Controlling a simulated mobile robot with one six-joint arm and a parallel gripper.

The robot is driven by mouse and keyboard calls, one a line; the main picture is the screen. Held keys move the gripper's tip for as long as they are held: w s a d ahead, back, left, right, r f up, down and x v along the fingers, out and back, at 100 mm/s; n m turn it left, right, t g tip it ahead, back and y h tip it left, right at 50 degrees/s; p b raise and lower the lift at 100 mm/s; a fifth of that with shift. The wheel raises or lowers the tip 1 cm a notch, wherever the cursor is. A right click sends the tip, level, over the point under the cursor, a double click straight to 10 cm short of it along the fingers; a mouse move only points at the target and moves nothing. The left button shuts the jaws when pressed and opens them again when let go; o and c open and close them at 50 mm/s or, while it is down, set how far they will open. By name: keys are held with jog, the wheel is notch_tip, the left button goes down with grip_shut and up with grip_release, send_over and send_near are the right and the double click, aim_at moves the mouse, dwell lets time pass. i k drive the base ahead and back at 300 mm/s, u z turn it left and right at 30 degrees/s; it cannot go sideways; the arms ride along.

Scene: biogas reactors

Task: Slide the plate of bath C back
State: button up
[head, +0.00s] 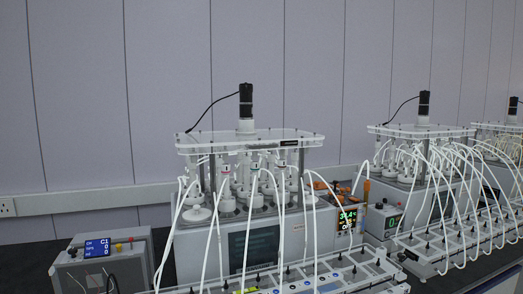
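The nearest bath (257,246) stands in the middle of the view, a grey-white box with a dark front panel. A clear plate (250,139) lies level above it on posts, with a black motor (246,101) upright on top. White-capped bottles stand under the plate, with white tubes running down in front. A second bath with its own plate (420,130) stands to the right, and part of a third plate (497,127) shows at the right edge. I cannot read a bath letter to tell which is bath C. My gripper is not in view.
A grey box (100,262) at the lower left has a blue display that seems to read C1. White tubes loop down to a long rail unit (340,272) in front of the baths. Orange items (325,187) and a lit display (347,219) sit right of the nearest bath. A wall stands behind.

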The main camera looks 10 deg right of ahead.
aim_at(246, 135)
jog(key=u, duration=0.15)
jog(key=i, duration=0.9)
jog(key=z, duration=0.05)
